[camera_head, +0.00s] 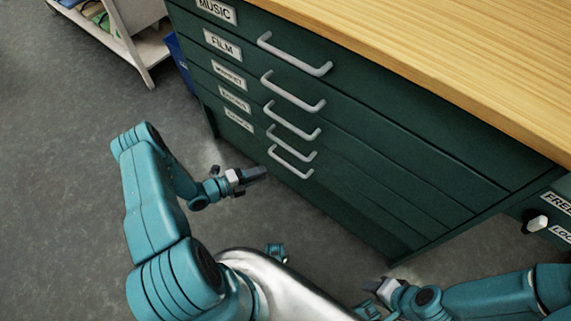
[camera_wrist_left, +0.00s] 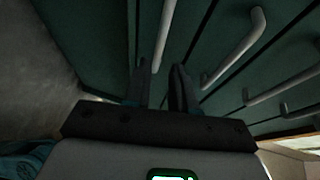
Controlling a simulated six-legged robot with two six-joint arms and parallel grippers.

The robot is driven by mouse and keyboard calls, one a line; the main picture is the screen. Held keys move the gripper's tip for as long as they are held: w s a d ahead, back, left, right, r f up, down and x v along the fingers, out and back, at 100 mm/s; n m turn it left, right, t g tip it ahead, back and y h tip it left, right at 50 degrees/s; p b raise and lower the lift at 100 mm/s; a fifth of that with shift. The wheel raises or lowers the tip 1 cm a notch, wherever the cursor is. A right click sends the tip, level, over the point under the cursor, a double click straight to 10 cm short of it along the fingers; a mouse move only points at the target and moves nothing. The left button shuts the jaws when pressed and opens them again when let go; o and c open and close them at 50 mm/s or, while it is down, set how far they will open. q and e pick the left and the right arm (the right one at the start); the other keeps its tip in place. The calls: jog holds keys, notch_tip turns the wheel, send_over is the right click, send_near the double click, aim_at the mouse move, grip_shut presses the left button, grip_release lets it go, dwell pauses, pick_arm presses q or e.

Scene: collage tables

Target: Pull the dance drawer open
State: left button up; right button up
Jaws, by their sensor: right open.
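The dark green cabinet (camera_head: 400,170) has a stack of shut drawers with labels and pale bar handles. The top labels read MUSIC, FILM and MARKET; the two lower labels (camera_head: 235,99) (camera_head: 239,120) are too small to read surely, so I cannot tell which drawer is dance. The lowest handle (camera_head: 290,162) is nearest my left gripper (camera_head: 258,174). In the left wrist view my left gripper (camera_wrist_left: 160,75) has its fingers apart, with a handle (camera_wrist_left: 166,35) just beyond their tips; I see no grip on it. My right gripper (camera_head: 372,288) is open and empty, low in front of the cabinet.
A wooden top (camera_head: 440,45) covers the cabinet. A second unit with labels and a white knob (camera_head: 537,224) stands at the right. A white shelf cart (camera_head: 140,45) and a blue bin (camera_head: 180,62) stand at the upper left. The grey floor (camera_head: 60,180) at left is clear.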

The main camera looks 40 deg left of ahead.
aim_at(285, 163)
pick_arm(q)
jog(key=b+x, duration=0.1)
jog(key=x, duration=0.9)
jog(key=shift+w+d+b, duration=0.1)
jog(key=shift+w+b, duration=0.2)
grip_shut()
